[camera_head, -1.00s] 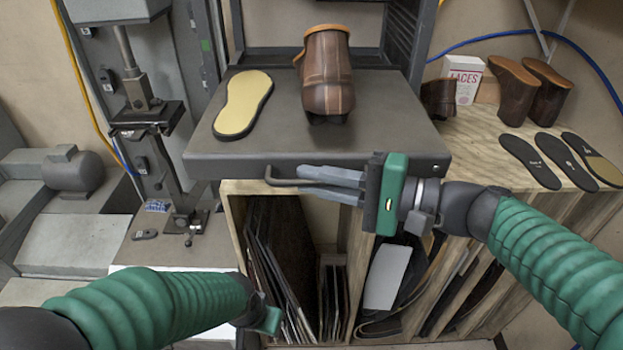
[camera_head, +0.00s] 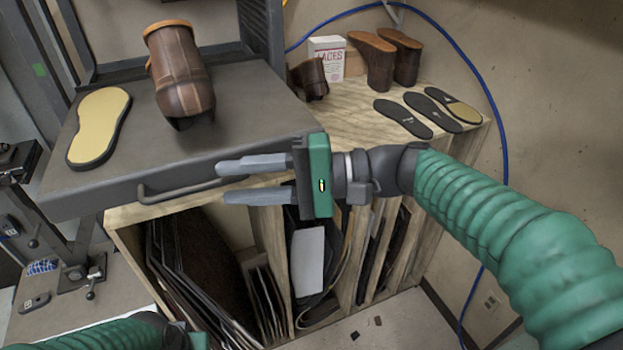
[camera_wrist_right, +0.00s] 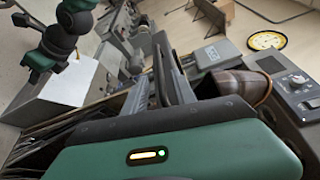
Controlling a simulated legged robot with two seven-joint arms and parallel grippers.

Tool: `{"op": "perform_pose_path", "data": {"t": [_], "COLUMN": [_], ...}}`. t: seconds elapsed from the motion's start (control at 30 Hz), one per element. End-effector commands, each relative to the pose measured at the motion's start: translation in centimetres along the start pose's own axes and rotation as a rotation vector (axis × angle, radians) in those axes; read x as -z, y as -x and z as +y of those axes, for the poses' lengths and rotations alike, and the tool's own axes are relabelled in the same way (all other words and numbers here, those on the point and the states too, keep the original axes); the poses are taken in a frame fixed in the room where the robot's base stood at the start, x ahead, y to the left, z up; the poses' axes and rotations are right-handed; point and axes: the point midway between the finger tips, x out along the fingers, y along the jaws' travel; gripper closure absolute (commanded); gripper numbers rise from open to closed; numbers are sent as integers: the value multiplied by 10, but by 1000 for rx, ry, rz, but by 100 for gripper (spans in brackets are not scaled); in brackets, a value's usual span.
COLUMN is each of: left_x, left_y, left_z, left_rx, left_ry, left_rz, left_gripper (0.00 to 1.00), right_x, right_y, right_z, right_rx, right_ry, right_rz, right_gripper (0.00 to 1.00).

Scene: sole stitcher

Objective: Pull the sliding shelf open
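The grey sliding shelf (camera_head: 110,185) carries a brown boot (camera_head: 180,75) and a yellow-topped sole (camera_head: 98,125). A bar handle (camera_head: 180,193) runs along its front face. My right gripper (camera_head: 226,182) is at the handle's right end, with its two fingers spread apart, one above the other. The handle's end appears to lie between the fingertips; contact cannot be told. The right wrist view shows the fingers (camera_wrist_right: 168,75) and the boot (camera_wrist_right: 240,84) beyond. My left gripper (camera_head: 195,341) is mostly cut off at the bottom edge, so its fingers are hidden.
A wooden cabinet (camera_head: 340,110) beside and under the shelf holds upright sheets below. On its top are a laces box (camera_head: 327,60), more boots (camera_head: 375,60) and dark insoles (camera_head: 403,118). A blue cable (camera_head: 503,150) hangs at the wall.

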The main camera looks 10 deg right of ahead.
Motion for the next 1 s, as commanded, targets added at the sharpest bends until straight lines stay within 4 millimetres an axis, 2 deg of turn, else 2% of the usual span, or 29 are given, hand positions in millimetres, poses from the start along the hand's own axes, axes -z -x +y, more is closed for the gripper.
{"op": "perform_pose_path", "data": {"t": [0.03, 0.2, 0.4, 0.53, 0.9, 1.0], "left_x": [-2, -4, -5, -5, -5, -5], "left_y": [-7, -16, -21, -21, -21, -21], "left_z": [0, 0, 0, 0, 0, 0], "left_rx": [0, 0, 0, 0, 0, 0], "left_ry": [0, 0, 0, 0, 0, 0], "left_rz": [0, 0, 0, 0, 0, 0], "left_gripper": [100, 100, 100, 100, 100, 100], "right_x": [2, 3, 3, 3, 3, 6], "right_y": [15, 64, 101, 109, 109, 106], "right_z": [4, 3, 2, 1, 1, 12], "right_rx": [0, 1, 1, 1, 0, -28], "right_ry": [2, -1, -1, -2, -3, -21], "right_rz": [6, 5, 2, 1, 1, 14], "right_gripper": [68, 68, 68, 68, 68, 68]}}
